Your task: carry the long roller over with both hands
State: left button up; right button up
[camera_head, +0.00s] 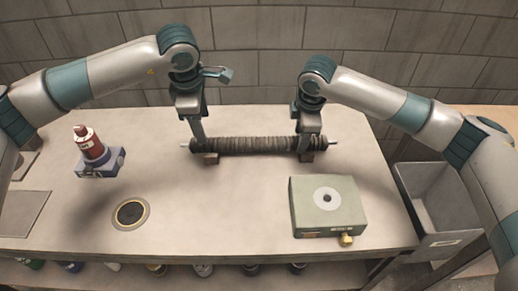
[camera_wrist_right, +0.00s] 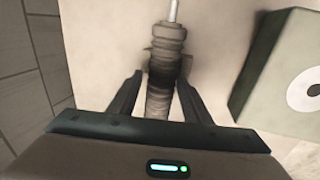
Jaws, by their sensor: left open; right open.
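The long roller (camera_head: 250,144) is a dark ribbed cylinder with thin metal shaft ends. It lies left to right on two small brown supports (camera_head: 208,158) toward the back of the table. My left gripper (camera_head: 200,142) is at the roller's left end, pointing down, open. My right gripper (camera_head: 304,143) is at the right end, also pointing down and open. In the right wrist view the roller (camera_wrist_right: 167,55) runs between the two dark fingers (camera_wrist_right: 160,97), with a gap visible on each side. The left fingertips are partly hidden at the roller.
A green-grey box (camera_head: 327,208) with a round disc on top stands at front right. A red bottle (camera_head: 88,141) sits in a blue-grey holder (camera_head: 103,166) at left. A round dark inset (camera_head: 131,213) is at front left. A grey bin (camera_head: 437,207) stands right of the table.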

jog(key=shift+s+a+f, duration=0.1)
jog(key=shift+s+f, duration=0.2)
jog(key=shift+f, duration=0.3)
jog(key=shift+s+f, duration=0.3)
jog(key=shift+f, duration=0.25)
jog(key=shift+w+r, duration=0.15)
jog(key=shift+r, duration=0.5)
jog(key=w+v, duration=0.1)
jog(key=v, duration=0.7)
jog(key=shift+r, duration=0.5)
jog(key=shift+s+f, duration=0.1)
jog(key=shift+s, duration=0.05)
